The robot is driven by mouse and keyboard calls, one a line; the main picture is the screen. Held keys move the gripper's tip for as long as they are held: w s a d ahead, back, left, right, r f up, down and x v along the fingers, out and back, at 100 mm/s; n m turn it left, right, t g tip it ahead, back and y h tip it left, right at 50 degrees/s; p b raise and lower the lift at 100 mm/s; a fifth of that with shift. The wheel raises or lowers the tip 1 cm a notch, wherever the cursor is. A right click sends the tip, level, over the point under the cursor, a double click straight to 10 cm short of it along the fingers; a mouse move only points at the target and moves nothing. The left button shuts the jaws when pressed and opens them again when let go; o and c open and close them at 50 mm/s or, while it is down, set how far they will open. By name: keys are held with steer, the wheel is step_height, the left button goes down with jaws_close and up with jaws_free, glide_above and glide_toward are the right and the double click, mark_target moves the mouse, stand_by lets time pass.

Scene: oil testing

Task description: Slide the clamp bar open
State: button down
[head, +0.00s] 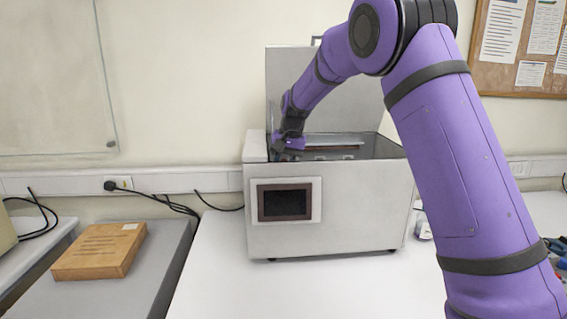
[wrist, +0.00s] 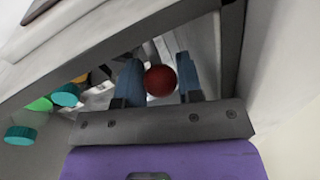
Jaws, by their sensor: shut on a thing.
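The oil-testing machine (head: 325,228) is a grey box on the white table, with its lid (head: 375,100) raised at the back. My gripper (head: 282,150) reaches down into its open top at the left end. In the wrist view, a round red knob (wrist: 160,80) sits between the two blue fingers of my gripper (wrist: 160,76), which are shut on its sides. I take the knob to be the clamp bar's handle. The bar itself is mostly hidden behind the knob and fingers, so I cannot tell its position.
Bottles with teal caps (wrist: 66,95) stand left of my fingers in the wrist view. The machine's wall is close on the right. A dark screen (head: 285,203) is on the machine's front. A brown box (head: 100,250) lies on the grey table at left.

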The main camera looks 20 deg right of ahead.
steer(key=shift+s+a, duration=0.1)
steer(key=shift+s, duration=0.05)
steer(key=c, duration=1.1)
jaws_free()
steer(key=shift+r, duration=0.15)
steer(key=r, duration=0.3)
steer(key=d+r, duration=0.1)
steer(key=r, duration=0.3)
steer(key=s+d+r, duration=0.1)
steer(key=r, duration=0.2)
steer(key=shift+r, duration=0.15)
